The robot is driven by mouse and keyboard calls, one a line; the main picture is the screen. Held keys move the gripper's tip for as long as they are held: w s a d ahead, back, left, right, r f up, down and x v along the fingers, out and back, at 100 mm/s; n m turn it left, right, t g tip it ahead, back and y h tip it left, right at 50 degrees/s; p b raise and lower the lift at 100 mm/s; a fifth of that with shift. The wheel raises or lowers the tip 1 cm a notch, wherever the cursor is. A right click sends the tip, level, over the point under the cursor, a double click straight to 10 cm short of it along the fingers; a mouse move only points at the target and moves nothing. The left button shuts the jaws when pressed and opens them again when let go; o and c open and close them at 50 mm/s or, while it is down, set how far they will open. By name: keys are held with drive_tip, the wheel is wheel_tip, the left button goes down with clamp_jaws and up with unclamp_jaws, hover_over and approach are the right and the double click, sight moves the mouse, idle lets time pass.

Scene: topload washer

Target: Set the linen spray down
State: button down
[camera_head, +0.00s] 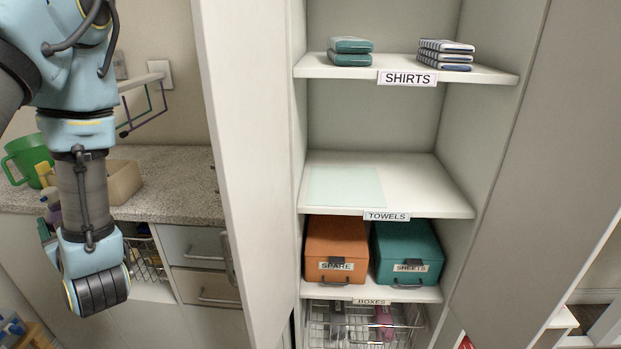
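A spray bottle with a yellow trigger and a purplish body (51,206), likely the linen spray, shows at the left edge beside my forearm. My arm partly covers it. I cannot tell whether it stands on the counter or is held. My gripper (46,232) is mostly hidden behind my wrist at the lower left, with only a small dark and greenish part showing. Whether its fingers are open or shut does not show.
An open cupboard has a SHIRTS shelf (303,66) with folded cloths, a TOWELS shelf (420,190) with a pale flat patch, and orange (336,241) and teal (405,243) boxes below. Its white left door (245,200) stands between my arm and the shelves. The counter (180,180) holds a green mug (22,160) and a beige bin (124,182).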

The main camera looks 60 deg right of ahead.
drive_tip(key=w+a+f+y, duration=0.1)
drive_tip(key=a+f, duration=0.8)
drive_tip(key=a, duration=0.4)
drive_tip(key=w+a+f+n+y, duration=0.1)
drive_tip(key=a+f, duration=0.8)
drive_tip(key=a, duration=0.3)
drive_tip(key=shift+w+a+f+n+y, duration=0.25)
drive_tip(key=shift+a+n+y, duration=0.05)
drive_tip(key=shift+a, duration=0.1)
